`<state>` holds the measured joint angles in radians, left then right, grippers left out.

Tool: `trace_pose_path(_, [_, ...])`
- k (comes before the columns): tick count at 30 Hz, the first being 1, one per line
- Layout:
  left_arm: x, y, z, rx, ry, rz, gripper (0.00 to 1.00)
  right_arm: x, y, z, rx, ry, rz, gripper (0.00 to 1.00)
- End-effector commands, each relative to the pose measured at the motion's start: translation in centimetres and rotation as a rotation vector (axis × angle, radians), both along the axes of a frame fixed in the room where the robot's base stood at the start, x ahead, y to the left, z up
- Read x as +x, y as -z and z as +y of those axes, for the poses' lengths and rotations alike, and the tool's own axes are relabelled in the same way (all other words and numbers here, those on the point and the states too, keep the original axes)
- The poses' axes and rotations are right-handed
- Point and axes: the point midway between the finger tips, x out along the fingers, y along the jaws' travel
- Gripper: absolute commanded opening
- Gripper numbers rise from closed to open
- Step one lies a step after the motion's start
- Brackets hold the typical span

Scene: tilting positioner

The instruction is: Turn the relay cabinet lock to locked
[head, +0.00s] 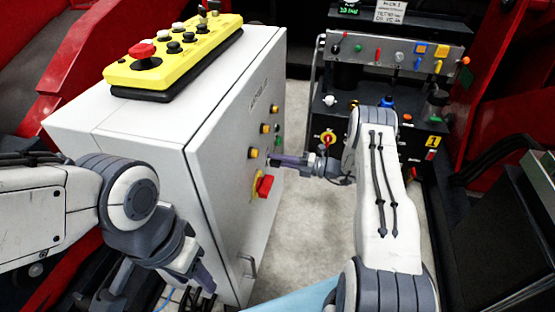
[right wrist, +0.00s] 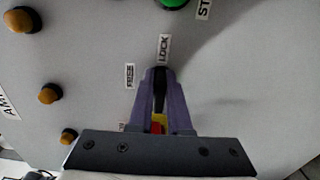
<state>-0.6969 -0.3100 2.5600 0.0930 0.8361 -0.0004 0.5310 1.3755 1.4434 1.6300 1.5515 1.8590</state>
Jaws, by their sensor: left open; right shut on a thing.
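The relay cabinet (head: 225,145) is a light grey box at the centre left in the head view. Its front panel fills the right wrist view. The cabinet lock (right wrist: 159,92) shows as a dark narrow piece between my right gripper's fingers, below a LOCK label (right wrist: 164,47) and right of a FREE label (right wrist: 130,76). My right gripper (head: 275,160) is shut on the lock at the panel; the fingers (right wrist: 158,78) line up toward the LOCK label and hide most of it. My left gripper (head: 205,285) is open and empty, low in front of the cabinet.
A red and yellow rotary switch (head: 263,185) sits just below the lock. Amber lamps (head: 253,153) and a green button (right wrist: 174,2) are on the same panel. A yellow control box (head: 175,60) lies on the cabinet. A dark console (head: 385,75) stands behind my right arm.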

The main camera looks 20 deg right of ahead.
Motion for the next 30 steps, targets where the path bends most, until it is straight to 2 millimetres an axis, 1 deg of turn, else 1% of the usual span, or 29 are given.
trace_pose_path(6, [0.00, -0.03, 0.00, 0.000, 0.000, 0.000, 0.50, -0.10, 0.16, 0.02, 0.025, -0.001, 0.039, 0.00])
trace_pose_path(19, [0.00, -0.03, 0.00, 0.000, 0.000, 0.000, 0.50, -0.11, 0.20, 0.02, 0.029, -0.001, 0.046, 0.00])
trace_pose_path(20, [0.00, -0.03, 0.00, 0.000, 0.000, 0.000, 0.50, -0.11, 0.20, 0.02, 0.029, -0.001, 0.046, 0.24])
trace_pose_path(21, [0.00, -0.03, 0.00, 0.000, 0.000, 0.000, 0.50, -0.10, 0.19, 0.02, 0.029, -0.001, 0.046, 0.39])
trace_pose_path(22, [0.00, -0.03, 0.00, 0.000, 0.000, 0.000, 0.50, -0.10, 0.19, 0.02, 0.029, 0.000, 0.045, 0.46])
trace_pose_path(30, [0.00, -0.03, 0.00, 0.000, 0.000, 0.000, 0.50, -0.05, 0.11, 0.00, 0.027, 0.000, 0.042, 0.46])
